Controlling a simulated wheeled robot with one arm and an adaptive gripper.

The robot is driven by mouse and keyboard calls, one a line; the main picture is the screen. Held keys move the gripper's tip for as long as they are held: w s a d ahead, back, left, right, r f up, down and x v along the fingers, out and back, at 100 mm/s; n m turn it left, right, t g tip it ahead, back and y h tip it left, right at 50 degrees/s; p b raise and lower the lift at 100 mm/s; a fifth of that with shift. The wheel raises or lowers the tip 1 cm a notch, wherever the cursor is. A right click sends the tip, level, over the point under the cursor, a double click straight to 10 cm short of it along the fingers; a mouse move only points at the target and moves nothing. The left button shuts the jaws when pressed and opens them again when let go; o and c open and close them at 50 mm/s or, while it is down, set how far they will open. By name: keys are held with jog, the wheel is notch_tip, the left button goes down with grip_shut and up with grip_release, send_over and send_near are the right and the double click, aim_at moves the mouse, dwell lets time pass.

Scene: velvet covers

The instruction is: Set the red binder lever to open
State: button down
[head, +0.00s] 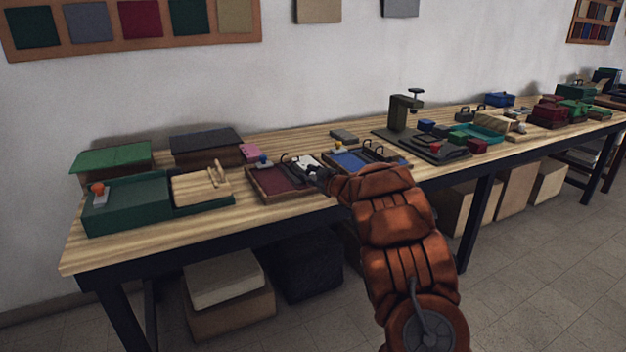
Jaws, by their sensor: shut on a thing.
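The red binder (272,180) lies open like a shallow dark red tray near the table's front edge, left of the middle. A small blue knob (263,160) stands at its back left. A dark curved bar (286,158) shows at its back right. My gripper (311,170) reaches in from the right to the binder's right side. It is shut on a small part there, which looks like the binder's lever. The fingers hide most of that part, so its angle cannot be told.
A blue binder (352,161) sits close on the right, behind my arm. A green box (125,203) with an orange knob and a pale wooden block (203,186) stand left. A dark green press (400,112) stands further right. Bare table shows in front of the green box.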

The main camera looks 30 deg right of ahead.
jog(key=shift+a+f+n+h+b, duration=0.15)
jog(key=shift+a+n+h+b, duration=0.15)
jog(key=shift+n+h+b, duration=0.5)
jog(key=shift+n+y, duration=0.3)
jog(key=shift+n, duration=0.1)
jog(key=c, duration=1)
grip_release()
jog(key=shift+o, duration=0.8)
jog(key=shift+a, duration=0.1)
jog(key=shift+r, duration=0.2)
jog(key=s+r, duration=0.1)
jog(key=s, duration=1.1)
jog(key=shift+r, duration=0.4)
